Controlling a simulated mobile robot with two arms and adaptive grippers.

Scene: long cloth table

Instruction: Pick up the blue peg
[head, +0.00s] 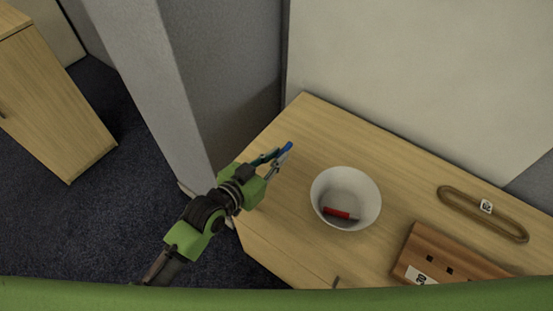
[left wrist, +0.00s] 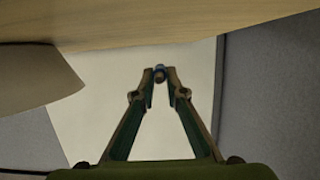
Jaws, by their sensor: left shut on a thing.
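The blue peg (head: 287,147) is a small blue piece at the fingertips of my left gripper (head: 277,158) in the head view. The gripper is shut on it, over the left end of the wooden table. In the left wrist view, the two fingers of my left gripper (left wrist: 160,77) meet on the peg (left wrist: 159,69), which shows end-on and small. Most of the peg is hidden between the fingertips in that view. My right gripper is in neither view.
A white bowl (head: 323,185) with a red peg (head: 340,213) in it stands right of the gripper. A brown board with holes (head: 455,262) and an oval wooden ring (head: 463,204) lie further right. A grey pillar (head: 150,80) stands left of the table.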

